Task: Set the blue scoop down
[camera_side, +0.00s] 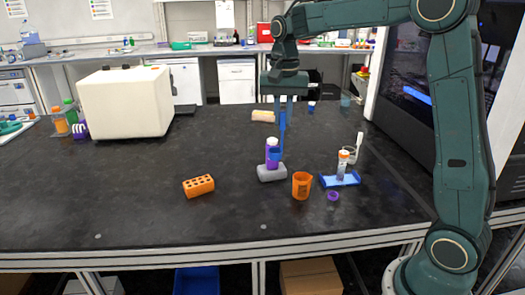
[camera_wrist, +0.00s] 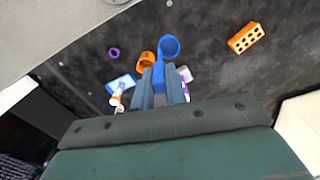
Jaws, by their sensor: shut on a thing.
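My gripper (camera_side: 282,116) points down above the middle of the black bench, its jaws shut on the handle of the blue scoop (camera_wrist: 169,47). In the wrist view, the handle lies between the two fingers and the round scoop bowl shows beyond the tips. In the side view, the blue scoop (camera_side: 275,154) hangs low, its bowl overlapping a white and purple bottle (camera_side: 271,143) at a grey holder (camera_side: 271,174). I cannot tell from this view whether they touch. In the wrist view, the bottle is partly hidden by a finger.
An orange cup (camera_side: 302,187) stands just right of the grey holder. Right of it are a blue tray (camera_side: 325,181) with an orange-capped vial (camera_side: 342,166) and a purple ring (camera_side: 333,196). An orange rack (camera_side: 198,186) lies left. The bench front is mostly clear.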

